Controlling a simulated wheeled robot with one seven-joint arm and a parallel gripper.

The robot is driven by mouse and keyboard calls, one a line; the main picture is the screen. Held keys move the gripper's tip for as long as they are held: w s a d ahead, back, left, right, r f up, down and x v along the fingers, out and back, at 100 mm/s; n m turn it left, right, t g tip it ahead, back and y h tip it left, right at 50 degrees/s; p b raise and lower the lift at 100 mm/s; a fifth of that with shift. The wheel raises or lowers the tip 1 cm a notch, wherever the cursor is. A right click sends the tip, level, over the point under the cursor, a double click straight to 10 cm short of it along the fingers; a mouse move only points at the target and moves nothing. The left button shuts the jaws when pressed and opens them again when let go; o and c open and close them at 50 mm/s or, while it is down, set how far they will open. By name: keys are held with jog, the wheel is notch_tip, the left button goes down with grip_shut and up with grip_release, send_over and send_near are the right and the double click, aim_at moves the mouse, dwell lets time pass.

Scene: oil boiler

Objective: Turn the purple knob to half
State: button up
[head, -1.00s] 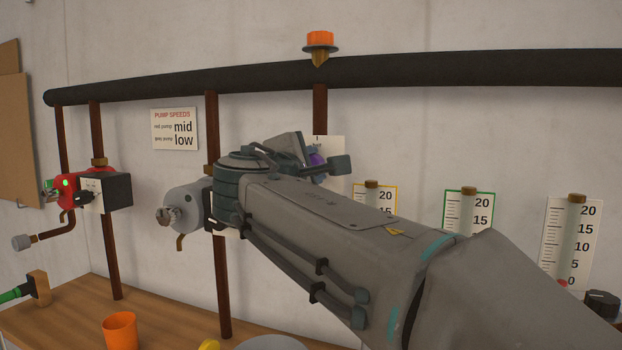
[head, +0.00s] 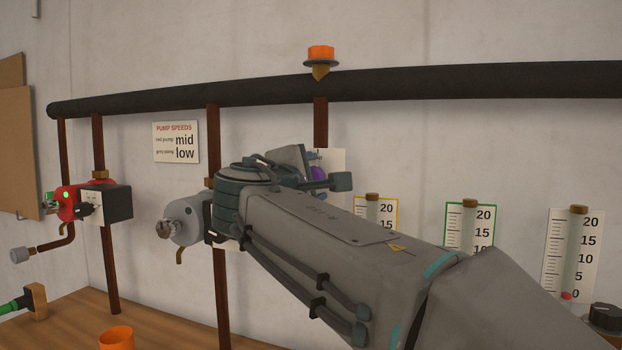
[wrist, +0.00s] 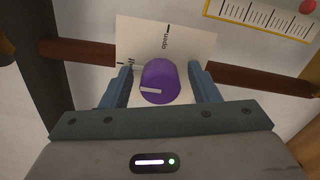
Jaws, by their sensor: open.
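The purple knob (wrist: 160,82) sits between the two fingers of my open gripper (wrist: 160,72) in the wrist view. A pale line on the knob's face points to the left in that view. The white plate (wrist: 190,38) behind it carries the word "open" near the top and another label at the left, partly hidden. I cannot tell whether either finger touches the knob. In the head view a sliver of the purple knob (head: 318,173) shows behind my wrist, beside one finger; the rest is hidden.
A dark horizontal pipe (head: 400,88) runs above, with an orange-capped fitting (head: 320,54). The grey pump (head: 184,222) is just left of my wrist, the red pump (head: 72,202) farther left. Gauges (head: 470,222) line the wall at right. A wooden bench (head: 165,325) lies below.

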jog(key=v, duration=1.3)
jog(key=shift+s+p, duration=0.3)
jog(key=shift+s, duration=0.1)
jog(key=shift+a, duration=0.1)
